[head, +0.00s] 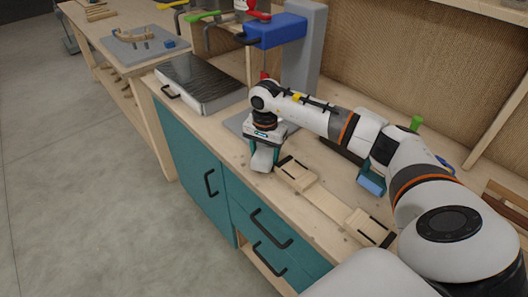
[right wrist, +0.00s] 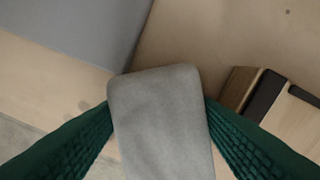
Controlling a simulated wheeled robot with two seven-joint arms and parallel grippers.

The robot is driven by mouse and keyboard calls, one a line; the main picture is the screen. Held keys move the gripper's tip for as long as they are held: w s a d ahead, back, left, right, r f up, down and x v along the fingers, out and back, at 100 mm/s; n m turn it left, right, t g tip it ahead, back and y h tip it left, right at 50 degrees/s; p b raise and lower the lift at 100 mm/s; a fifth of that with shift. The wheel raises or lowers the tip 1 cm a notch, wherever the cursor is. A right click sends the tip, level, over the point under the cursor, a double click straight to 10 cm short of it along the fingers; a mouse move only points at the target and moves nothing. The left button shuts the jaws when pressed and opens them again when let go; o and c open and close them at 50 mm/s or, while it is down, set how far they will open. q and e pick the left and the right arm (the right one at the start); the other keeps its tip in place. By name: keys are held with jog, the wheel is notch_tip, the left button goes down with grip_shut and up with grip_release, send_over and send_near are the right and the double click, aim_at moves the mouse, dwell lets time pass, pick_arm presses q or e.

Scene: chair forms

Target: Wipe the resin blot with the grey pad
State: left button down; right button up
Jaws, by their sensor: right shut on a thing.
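My right gripper (head: 264,148) is shut on the grey pad (head: 262,160), a rounded block held above the front edge of the bench, left of a pale wooden form. In the right wrist view the pad (right wrist: 160,125) sits between the two green ribbed fingers and fills the lower middle. A faint darker patch (right wrist: 85,105) shows on the wood left of the pad there; I cannot tell for sure that it is the resin blot. No blot shows clearly in the head view. My left gripper is out of view.
The pale wooden form with black strips (head: 330,203) lies right of the pad. A blue-and-grey machine (head: 300,45) stands behind on a grey base. A black-topped box (head: 200,82) is at the left of the bench (head: 225,125). Teal drawers are below its front edge.

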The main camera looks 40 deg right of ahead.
aim_at(254, 158)
jog(key=shift+s+f, duration=0.15)
jog(key=shift+f, duration=0.1)
jog(key=shift+a, duration=0.5)
jog(key=shift+s+a, duration=0.1)
jog(key=shift+a, duration=1.45)
jog(key=shift+r+p, duration=1.65)
jog(key=shift+r, duration=1.4)
jog(key=shift+d+r, duration=0.1)
jog(key=shift+r, duration=0.05)
jog(key=shift+r+p, duration=0.9)
jog(key=shift+r, duration=0.55)
